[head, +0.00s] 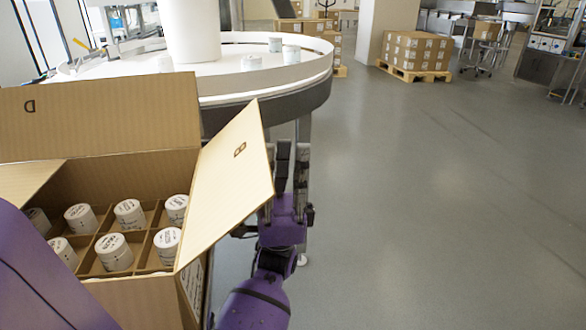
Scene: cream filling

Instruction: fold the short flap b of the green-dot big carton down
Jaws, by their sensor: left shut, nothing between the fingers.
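The big carton (135,300) is open at the lower left, with several white lidded jars (130,213) in its divided cells. No green dot shows. Short flap b (225,185), marked B, stands up along the carton's right side and leans outward. My left gripper (293,160) is shut and empty, just right of flap b on its outer side, fingers pointing away from me. My right gripper is not in view.
Flap D (100,115) stands up at the carton's back, and another flap (25,180) shows at the left. A round white table (290,75) with jars stands close behind. Stacked cartons (415,50) sit on a pallet farther back. The floor to the right is clear.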

